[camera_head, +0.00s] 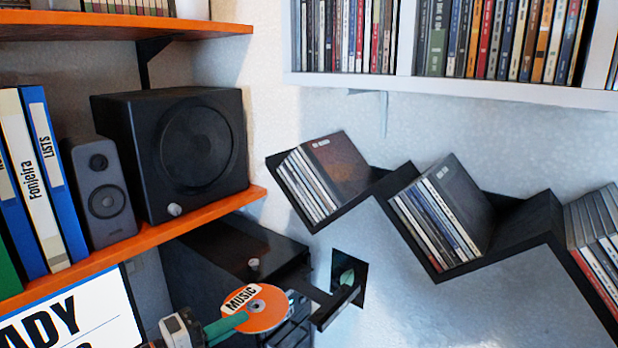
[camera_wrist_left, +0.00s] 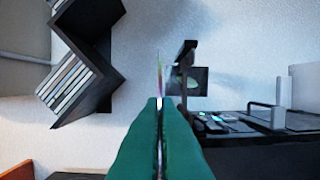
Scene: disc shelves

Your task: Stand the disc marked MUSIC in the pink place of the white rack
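The disc marked MUSIC (camera_head: 262,313) is orange with a white label strip. It is held up near the bottom middle of the head view. My left gripper (camera_head: 242,319), with green fingers, is shut on its left edge. In the left wrist view the fingers (camera_wrist_left: 159,104) are together, and the disc (camera_wrist_left: 158,72) shows edge-on as a thin upright sliver between their tips. I cannot make out the white rack or a pink place for certain; pale upright pieces (camera_wrist_left: 300,88) stand at the right of the wrist view. My right gripper is not in view.
A black bracket (camera_head: 336,307) juts from the wall just right of the disc. A black zigzag shelf (camera_head: 437,267) holds several cases. An orange shelf (camera_head: 150,240) with a black speaker (camera_head: 190,150) is at left. A dark unit (camera_head: 230,252) stands behind the disc.

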